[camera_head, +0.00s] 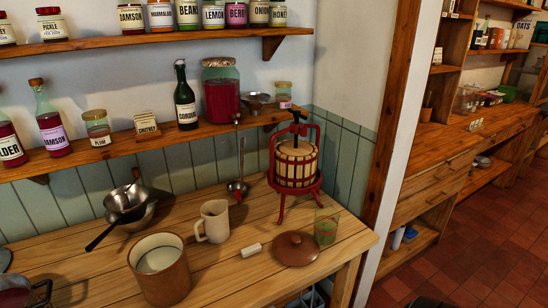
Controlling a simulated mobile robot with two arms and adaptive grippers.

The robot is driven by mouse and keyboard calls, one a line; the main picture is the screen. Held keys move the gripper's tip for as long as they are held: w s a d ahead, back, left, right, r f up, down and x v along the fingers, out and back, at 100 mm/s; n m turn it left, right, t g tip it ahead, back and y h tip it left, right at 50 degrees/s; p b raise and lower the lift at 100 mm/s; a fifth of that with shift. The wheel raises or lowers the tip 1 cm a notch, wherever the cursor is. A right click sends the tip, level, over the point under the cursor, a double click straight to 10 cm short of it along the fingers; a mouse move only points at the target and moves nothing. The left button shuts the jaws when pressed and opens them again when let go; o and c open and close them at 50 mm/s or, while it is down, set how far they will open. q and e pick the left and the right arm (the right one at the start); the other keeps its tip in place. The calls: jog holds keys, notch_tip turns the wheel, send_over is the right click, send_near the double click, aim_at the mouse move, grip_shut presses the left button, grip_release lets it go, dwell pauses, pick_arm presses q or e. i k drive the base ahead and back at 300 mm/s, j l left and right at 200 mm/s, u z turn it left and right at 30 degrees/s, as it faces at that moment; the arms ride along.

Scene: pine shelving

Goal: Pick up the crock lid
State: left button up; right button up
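The crock lid (296,249) is a round brown disc with a small knob on top. It lies flat on the wooden table near its front right corner. The open crock (172,283), brown with a pale inside, stands to the left of the lid. Neither of my grippers is in view, and nothing of mine touches the lid.
A small white block (251,250) lies left of the lid; a greenish glass (326,230) stands close behind its right side. A red-framed press (296,165) and cream jug (214,222) stand behind. The table (226,284) is bare in front of the block.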

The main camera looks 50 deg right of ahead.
aim_at(292, 248)
jog(key=z, duration=1.6)
